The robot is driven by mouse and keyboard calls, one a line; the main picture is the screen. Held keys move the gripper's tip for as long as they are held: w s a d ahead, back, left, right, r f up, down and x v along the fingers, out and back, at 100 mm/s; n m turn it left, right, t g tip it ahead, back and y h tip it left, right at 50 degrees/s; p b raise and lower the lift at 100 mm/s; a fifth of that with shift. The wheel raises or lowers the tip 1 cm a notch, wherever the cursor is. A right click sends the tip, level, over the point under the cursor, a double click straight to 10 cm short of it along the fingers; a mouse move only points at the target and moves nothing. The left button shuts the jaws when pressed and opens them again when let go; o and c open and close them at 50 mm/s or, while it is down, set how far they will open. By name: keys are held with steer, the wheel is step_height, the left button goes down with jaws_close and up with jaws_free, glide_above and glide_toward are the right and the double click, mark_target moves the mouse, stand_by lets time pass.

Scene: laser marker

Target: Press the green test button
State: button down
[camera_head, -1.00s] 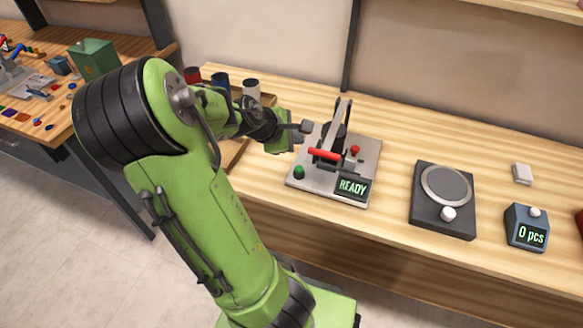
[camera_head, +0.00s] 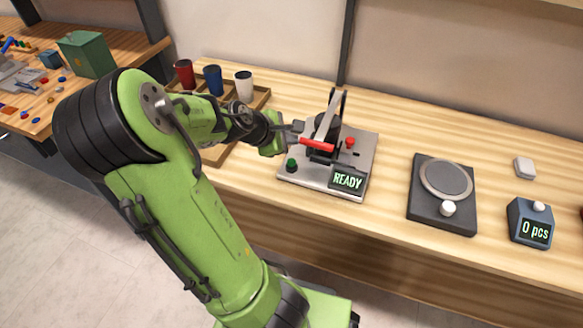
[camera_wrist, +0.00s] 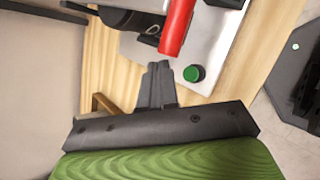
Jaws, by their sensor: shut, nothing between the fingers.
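The green test button (camera_head: 292,165) is on the front left corner of the grey laser marker's base plate (camera_head: 312,180). In the wrist view the round button (camera_wrist: 193,73) is just right of my fingertips. My gripper (camera_head: 299,126) is shut and empty, above and behind the button in the head view. It also shows in the wrist view (camera_wrist: 158,66), fingers together, and no contact with the button is visible. The display (camera_head: 347,180) reads READY. A red-handled lever (camera_head: 317,144) stands close to my fingertips, and a red button (camera_head: 350,142) is farther right.
A dark device with a round plate (camera_head: 446,179) and a counter reading 0 pcs (camera_head: 535,231) are to the right. The bench between marker and round plate is clear.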

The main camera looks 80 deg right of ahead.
mark_target(289, 164)
steer(key=shift+f+b, duration=1.45)
steer(key=shift+f, duration=0.85)
steer(key=shift+f, duration=0.4)
steer(key=shift+f+b, duration=0.5)
steer(key=shift+b, duration=0.05)
stand_by(0.4)
steer(key=shift+r, duration=0.1)
steer(key=shift+r+p, duration=0.85)
steer(key=shift+p, duration=0.15)
step_height(289, 164, up, 5)
steer(key=p, duration=0.5)
steer(key=shift+r, duration=0.1)
